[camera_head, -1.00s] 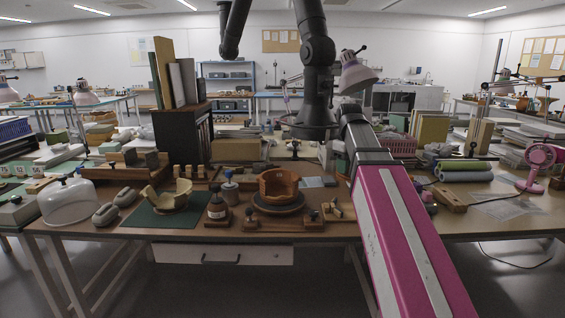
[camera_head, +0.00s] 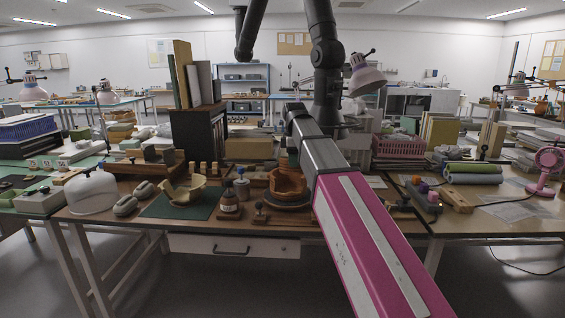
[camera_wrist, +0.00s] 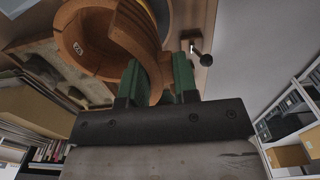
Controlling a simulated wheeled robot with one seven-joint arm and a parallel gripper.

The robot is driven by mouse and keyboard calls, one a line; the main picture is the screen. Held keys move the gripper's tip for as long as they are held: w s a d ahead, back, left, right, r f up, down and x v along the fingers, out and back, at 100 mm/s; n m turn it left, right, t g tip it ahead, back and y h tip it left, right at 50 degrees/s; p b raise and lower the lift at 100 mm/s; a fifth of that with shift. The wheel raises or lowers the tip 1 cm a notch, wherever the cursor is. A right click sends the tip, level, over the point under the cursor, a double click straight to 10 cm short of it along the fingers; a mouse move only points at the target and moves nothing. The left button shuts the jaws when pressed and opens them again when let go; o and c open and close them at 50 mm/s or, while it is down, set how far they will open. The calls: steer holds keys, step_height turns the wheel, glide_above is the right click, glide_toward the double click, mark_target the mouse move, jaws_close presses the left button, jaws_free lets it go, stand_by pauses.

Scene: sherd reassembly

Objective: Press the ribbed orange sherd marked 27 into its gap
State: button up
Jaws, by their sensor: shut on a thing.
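The orange pot (camera_head: 286,181) stands on a dark round stand (camera_head: 283,203) on the workbench, its right side hidden behind my arm. In the wrist view the pot (camera_wrist: 84,27) fills the upper left, with a small white number label on its inner wall. My gripper (camera_wrist: 158,78) has green fingers, shut on a curved ribbed orange sherd (camera_wrist: 142,36). The sherd is right beside the pot wall; I cannot tell whether they touch. Its number 27 is not readable. The gripper is hidden in the head view.
A cream broken bowl (camera_head: 184,188) sits on a green mat (camera_head: 152,207) to the left. A knobbed rod (camera_wrist: 197,52) shows near my gripper.

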mark_target(289, 173)
steer(key=shift+a+f+n, duration=0.15)
steer(key=shift+a+n, duration=0.25)
steer(key=shift+a, duration=0.45)
steer(key=shift+f, duration=3.5)
steer(key=shift+w+f, duration=0.3)
steer(key=shift+f, duration=0.15)
steer(key=shift+w+f, duration=0.1)
steer(key=shift+w, duration=0.25)
steer(key=shift+f, duration=0.3)
steer(key=o, duration=0.9)
